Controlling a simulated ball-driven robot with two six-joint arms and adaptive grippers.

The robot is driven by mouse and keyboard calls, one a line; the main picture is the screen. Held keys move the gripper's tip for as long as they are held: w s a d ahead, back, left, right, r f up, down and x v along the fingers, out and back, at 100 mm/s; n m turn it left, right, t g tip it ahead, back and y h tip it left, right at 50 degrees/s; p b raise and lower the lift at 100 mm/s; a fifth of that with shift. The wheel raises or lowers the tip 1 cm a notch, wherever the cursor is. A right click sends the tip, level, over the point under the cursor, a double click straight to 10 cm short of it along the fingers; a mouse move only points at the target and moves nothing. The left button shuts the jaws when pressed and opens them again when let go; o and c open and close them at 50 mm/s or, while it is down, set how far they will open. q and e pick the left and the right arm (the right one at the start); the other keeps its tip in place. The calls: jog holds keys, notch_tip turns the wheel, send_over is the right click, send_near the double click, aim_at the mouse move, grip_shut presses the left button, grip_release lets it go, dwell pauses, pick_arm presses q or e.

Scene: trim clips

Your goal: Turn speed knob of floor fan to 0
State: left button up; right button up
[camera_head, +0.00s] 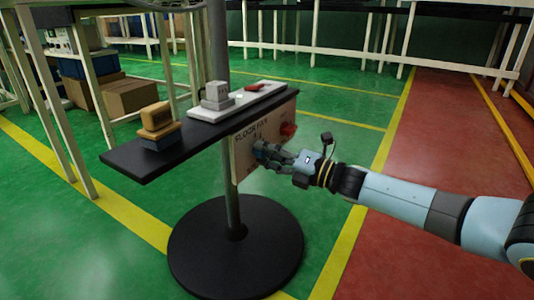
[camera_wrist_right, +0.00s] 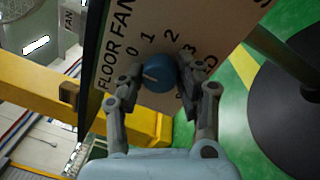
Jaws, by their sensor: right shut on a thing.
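The floor fan's beige control panel (camera_head: 244,160) hangs below a black shelf. Its blue speed knob (camera_wrist_right: 160,74) sits among printed numbers 0 to 3 in the right wrist view. A short pale mark shows on the left part of the knob's face; I cannot tell exactly which number it points at. My right gripper (camera_wrist_right: 158,82) has a finger on each side of the knob and is shut on it. In the head view my right gripper (camera_head: 268,153) reaches the panel from the right and hides most of the knob. My left gripper is not in view.
A red knob or button (camera_head: 288,130) is on the panel's right part. The black shelf (camera_head: 130,160) bears a yellow-and-dark block (camera_head: 158,122) and a grey device (camera_head: 216,96). A pole stands on a round black base (camera_head: 200,250). Open floor lies to the right.

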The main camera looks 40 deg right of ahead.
jog(key=shift+s+f, duration=0.1)
jog(key=shift+f, duration=0.1)
jog(key=o, duration=1.2)
jog(key=shift+r, duration=0.1)
jog(key=shift+c, duration=0.2)
jog(key=v, duration=1.2)
